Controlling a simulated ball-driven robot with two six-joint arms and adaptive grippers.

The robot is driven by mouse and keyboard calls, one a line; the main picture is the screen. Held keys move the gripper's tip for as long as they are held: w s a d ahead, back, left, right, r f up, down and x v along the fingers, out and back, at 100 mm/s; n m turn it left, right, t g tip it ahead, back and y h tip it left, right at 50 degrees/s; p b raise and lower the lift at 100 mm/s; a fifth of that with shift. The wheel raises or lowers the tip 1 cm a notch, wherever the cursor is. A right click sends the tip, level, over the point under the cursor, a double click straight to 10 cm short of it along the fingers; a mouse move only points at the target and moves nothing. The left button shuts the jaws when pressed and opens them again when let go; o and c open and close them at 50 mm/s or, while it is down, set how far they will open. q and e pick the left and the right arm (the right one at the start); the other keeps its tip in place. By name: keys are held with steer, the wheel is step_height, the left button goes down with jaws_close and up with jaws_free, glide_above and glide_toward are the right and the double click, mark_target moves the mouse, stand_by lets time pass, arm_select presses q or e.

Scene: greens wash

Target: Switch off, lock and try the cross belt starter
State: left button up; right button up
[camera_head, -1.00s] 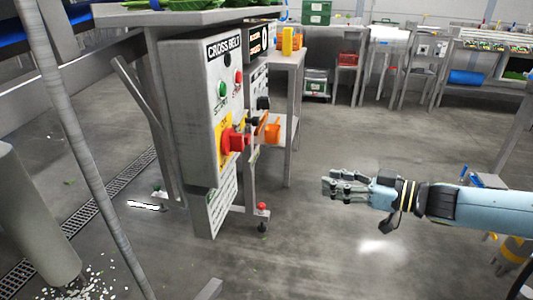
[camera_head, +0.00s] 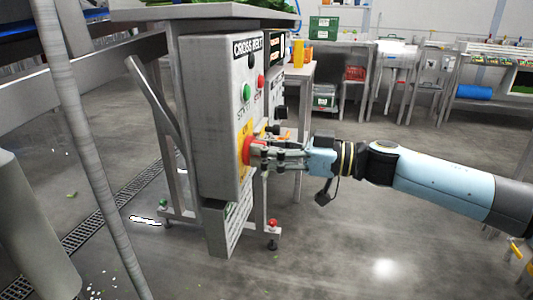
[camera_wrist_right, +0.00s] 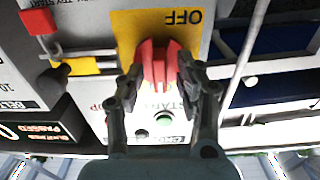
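The grey cross belt starter box (camera_head: 212,120) stands at centre left in the head view, labelled CROSS BELT. Its red rotary switch handle (camera_head: 247,151) on a yellow plate is partly hidden by my right gripper (camera_head: 262,155). In the right wrist view, my right gripper (camera_wrist_right: 158,85) has one finger on each side of the red handle (camera_wrist_right: 160,62) and looks closed against it. The handle lies in line with the OFF mark on the yellow plate (camera_wrist_right: 135,25). A green START button (camera_head: 246,92) and a red button (camera_head: 261,81) sit above. My left gripper is out of view.
A red block (camera_wrist_right: 38,22), perhaps a padlock, is by a grey bar in the right wrist view. A slanted pole (camera_head: 75,150) stands at left. Tables with a green crate (camera_head: 324,28) and red bin (camera_head: 355,73) are behind.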

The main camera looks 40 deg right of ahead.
jaws_close()
arm_select(q)
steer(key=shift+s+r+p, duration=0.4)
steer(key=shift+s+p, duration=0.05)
steer(key=shift+p, duration=0.1)
arm_select(e)
steer(key=shift+s+a+f+n, duration=0.1)
steer(key=shift+f+n, duration=0.05)
steer(key=shift+n, duration=4.35)
steer(key=shift+s+a+f+n, duration=0.1)
steer(key=shift+f+n, duration=0.05)
steer(key=shift+n, duration=4.35)
